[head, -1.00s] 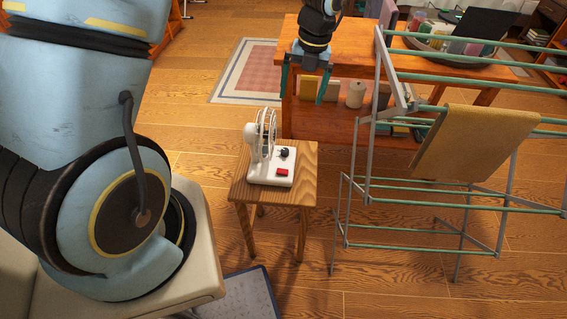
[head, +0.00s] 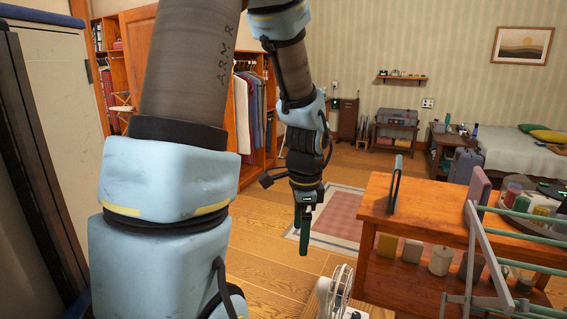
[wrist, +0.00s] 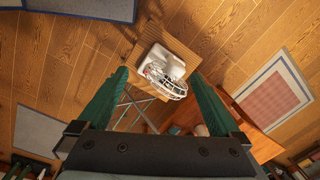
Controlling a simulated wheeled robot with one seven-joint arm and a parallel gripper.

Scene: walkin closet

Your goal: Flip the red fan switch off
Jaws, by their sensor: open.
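The white desk fan (head: 335,290) stands at the bottom edge of the head view, its base partly cut off. In the wrist view the fan (wrist: 176,88) lies beyond my fingertips, with its white base (wrist: 172,62) on the small wooden stool (wrist: 187,47). The red switch cannot be made out clearly in either view now. My gripper (head: 304,228) hangs pointing down, up and left of the fan in the head view. In the wrist view its two green fingers (wrist: 160,77) are wide apart with nothing between them, well clear of the fan.
A wooden table (head: 430,210) with small items on its shelf stands right of the fan. A metal drying rack (head: 483,250) is at the lower right. A framed rug (head: 338,222) lies on open wooden floor behind. Hanging clothes (head: 250,115) are farther back.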

